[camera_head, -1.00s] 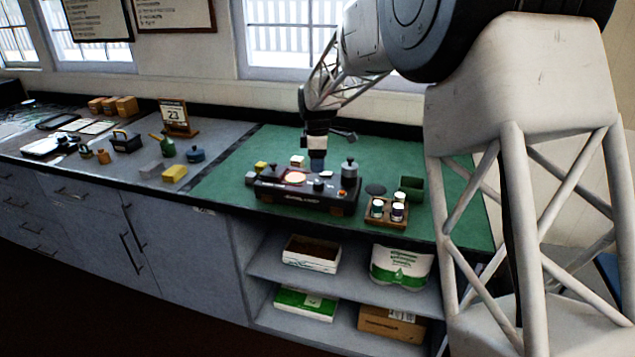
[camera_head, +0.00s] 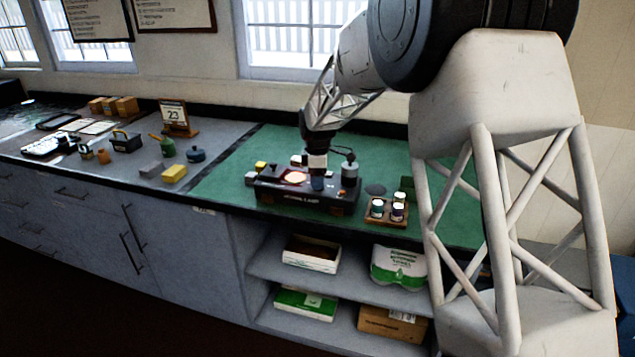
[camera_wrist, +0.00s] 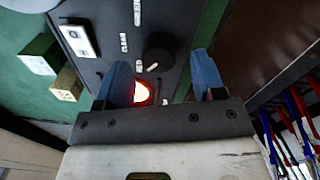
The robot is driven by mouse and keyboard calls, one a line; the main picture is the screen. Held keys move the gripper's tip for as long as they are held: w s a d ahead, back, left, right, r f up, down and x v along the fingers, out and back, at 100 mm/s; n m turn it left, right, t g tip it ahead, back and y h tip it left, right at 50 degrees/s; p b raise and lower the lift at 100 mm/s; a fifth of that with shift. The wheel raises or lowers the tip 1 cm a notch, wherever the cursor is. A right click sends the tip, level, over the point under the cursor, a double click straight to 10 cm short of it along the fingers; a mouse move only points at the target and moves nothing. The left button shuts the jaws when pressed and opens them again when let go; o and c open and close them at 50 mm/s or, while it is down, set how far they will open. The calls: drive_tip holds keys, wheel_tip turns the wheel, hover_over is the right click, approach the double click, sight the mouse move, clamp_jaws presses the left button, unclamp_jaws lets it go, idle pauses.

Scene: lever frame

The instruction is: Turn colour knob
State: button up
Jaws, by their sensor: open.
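A dark console (camera_head: 280,194) stands on the green mat, with a glowing orange-red lamp (camera_head: 293,177) on top. In the wrist view the lamp (camera_wrist: 143,92) sits near my left finger. A black round knob (camera_wrist: 158,58) with a pale mark rises from the console panel (camera_wrist: 115,22). My gripper (camera_wrist: 163,75) is open, with its two blue fingers apart on either side of the knob; I cannot tell whether they touch it. In the head view my gripper (camera_head: 317,184) is low over the console and hides the knob.
A grey cylinder (camera_head: 349,173) stands at the console's right end. A wooden tray (camera_head: 386,213) with small jars is to the right. A yellow block (camera_head: 174,172) and a blue pot (camera_head: 195,154) lie left of the green mat (camera_head: 225,178). The mat's left part is mostly clear.

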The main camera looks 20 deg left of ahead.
drive_tip(key=shift+f, duration=0.95)
drive_tip(key=shift+c, duration=0.2)
drive_tip(key=c, duration=0.9)
